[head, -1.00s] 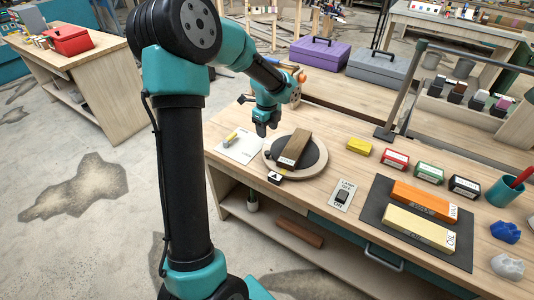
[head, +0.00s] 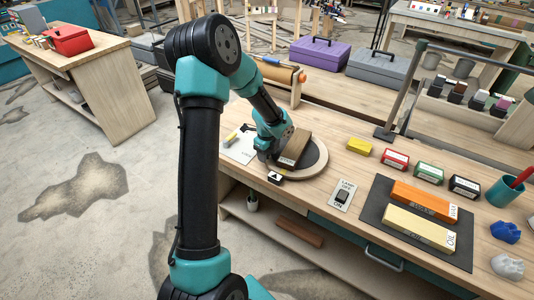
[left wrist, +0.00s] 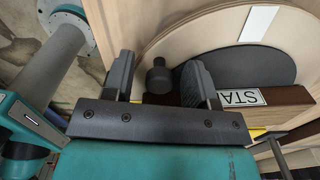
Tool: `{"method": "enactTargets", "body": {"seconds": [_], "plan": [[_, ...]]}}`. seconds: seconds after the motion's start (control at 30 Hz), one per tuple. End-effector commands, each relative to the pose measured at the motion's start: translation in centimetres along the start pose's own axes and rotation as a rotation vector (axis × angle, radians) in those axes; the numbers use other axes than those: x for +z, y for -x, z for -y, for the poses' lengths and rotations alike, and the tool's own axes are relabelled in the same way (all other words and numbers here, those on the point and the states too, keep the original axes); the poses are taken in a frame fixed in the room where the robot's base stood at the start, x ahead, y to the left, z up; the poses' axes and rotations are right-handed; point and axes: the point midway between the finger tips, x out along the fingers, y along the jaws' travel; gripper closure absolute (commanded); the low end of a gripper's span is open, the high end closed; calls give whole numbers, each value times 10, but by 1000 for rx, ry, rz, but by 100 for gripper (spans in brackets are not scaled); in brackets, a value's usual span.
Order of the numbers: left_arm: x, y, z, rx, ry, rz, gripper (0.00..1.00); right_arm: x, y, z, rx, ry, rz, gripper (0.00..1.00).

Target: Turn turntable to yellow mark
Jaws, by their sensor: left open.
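The turntable (head: 322,165) is a round pale wooden disc with a dark round pad, near the bench's left end. A brown block (head: 297,143) lies on the pad; in the left wrist view its white label (left wrist: 240,97) reads "STA". My left gripper (head: 265,155) is low at the turntable's left edge. In the left wrist view its two fingers (left wrist: 160,65) are apart, with a black round knob (left wrist: 157,80) between them; I cannot tell whether they touch it. A white mark (left wrist: 259,23) shows on the pale wood. A bit of yellow (left wrist: 256,133) is partly hidden behind the gripper. My right gripper is out of view.
A black block with a white triangle (head: 275,177) stands in front of the turntable. A white card (head: 237,150) lies left of it. A yellow block (head: 359,147) and a switch plate (head: 342,195) lie to the right. A dark mat (head: 380,225) carries two stones.

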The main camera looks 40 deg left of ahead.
Motion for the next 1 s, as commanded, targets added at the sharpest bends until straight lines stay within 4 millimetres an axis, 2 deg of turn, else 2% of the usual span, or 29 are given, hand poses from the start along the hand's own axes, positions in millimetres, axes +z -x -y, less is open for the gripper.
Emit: {"method": "enactTargets", "body": {"seconds": [0.13, 0.67, 1.0], "plan": [[0, 0, 0, 0, 0, 0, 48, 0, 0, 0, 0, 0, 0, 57], [0, 0, 0, 0, 1, 0, 98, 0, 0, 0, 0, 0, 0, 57], [-3, 0, 5, 0, -20, 0, 100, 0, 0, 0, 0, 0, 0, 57]]}}
